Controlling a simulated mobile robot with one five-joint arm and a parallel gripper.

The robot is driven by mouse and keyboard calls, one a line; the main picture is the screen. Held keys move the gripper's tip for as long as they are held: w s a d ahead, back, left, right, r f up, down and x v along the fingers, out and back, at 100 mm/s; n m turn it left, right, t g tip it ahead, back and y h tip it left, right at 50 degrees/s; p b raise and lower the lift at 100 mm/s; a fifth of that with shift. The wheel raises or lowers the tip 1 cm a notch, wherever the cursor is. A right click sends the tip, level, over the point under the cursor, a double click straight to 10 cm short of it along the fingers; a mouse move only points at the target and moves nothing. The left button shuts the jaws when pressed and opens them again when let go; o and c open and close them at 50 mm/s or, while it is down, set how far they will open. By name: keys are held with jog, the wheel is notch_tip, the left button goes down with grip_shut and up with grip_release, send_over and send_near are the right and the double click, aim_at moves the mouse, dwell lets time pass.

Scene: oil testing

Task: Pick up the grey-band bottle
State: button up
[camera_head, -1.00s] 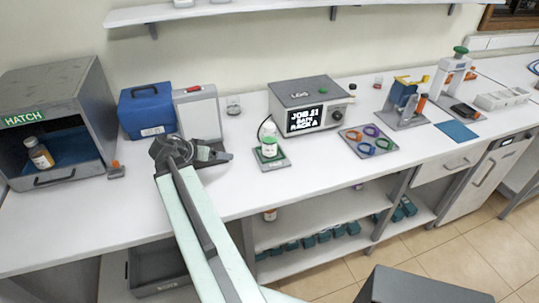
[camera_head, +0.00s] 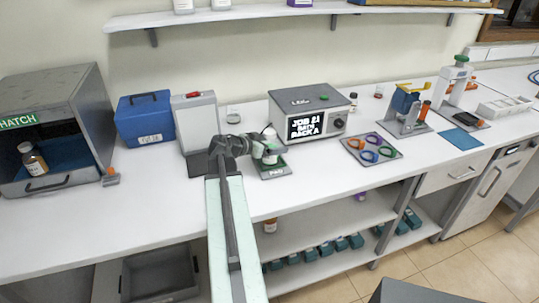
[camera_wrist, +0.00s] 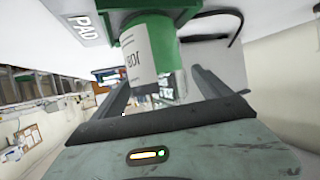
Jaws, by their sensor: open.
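I cannot make out a grey band for certain on any bottle. A bottle with a green band and a white label (camera_head: 270,156) stands on the small pad (camera_head: 275,174) on the bench. In the wrist view this green-band bottle (camera_wrist: 144,62) is large and lies between the jaws. My gripper (camera_head: 262,149) is open around or just short of it; contact cannot be told. An amber bottle with a white label (camera_head: 34,160) stands in the hatch at the left. Two pale bottles (camera_head: 183,5) on the upper shelf are cut off by the picture edge.
A grey machine with a screen (camera_head: 312,114) stands right of the pad. A blue case (camera_head: 146,118) and a white panel (camera_head: 197,122) stand behind my arm. A mat with coloured rings (camera_head: 371,148) is further right. The bench front is mostly clear.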

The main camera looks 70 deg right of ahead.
jog(key=shift+x, duration=1.05)
jog(key=shift+a, duration=0.1)
jog(key=shift+c, duration=0.7)
grip_shut()
jog(key=shift+r, duration=0.15)
notch_tip(320, 180, up, 10)
jog(key=p, duration=1)
